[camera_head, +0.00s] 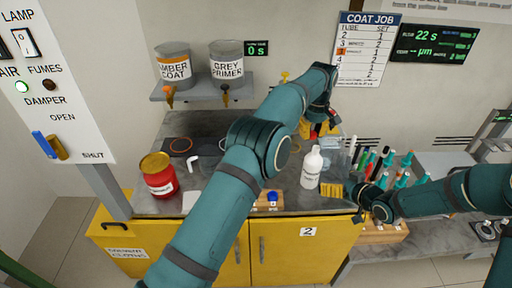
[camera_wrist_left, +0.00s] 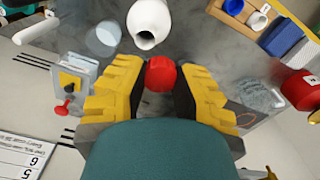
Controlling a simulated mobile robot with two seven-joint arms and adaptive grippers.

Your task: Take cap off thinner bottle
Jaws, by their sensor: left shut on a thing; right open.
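The white thinner bottle (camera_head: 311,169) stands upright on the bench. In the left wrist view the bottle (camera_wrist_left: 152,22) shows an open, dark mouth with no cap on it. My left gripper (camera_head: 318,130) is above and behind the bottle in the head view. Its yellow fingers are shut on the red cap (camera_wrist_left: 161,73), which is apart from the bottle's mouth. My right gripper (camera_head: 350,180) is open, just right of the bottle. I see nothing between its fingers.
A red tin (camera_head: 159,177) stands at the left of the bench. A blue cup (camera_head: 272,198) sits in a wooden block at the front. Several teal and coloured rods (camera_head: 405,170) stand at the right. Amber coat (camera_head: 173,66) and grey primer (camera_head: 226,64) pots are on a shelf.

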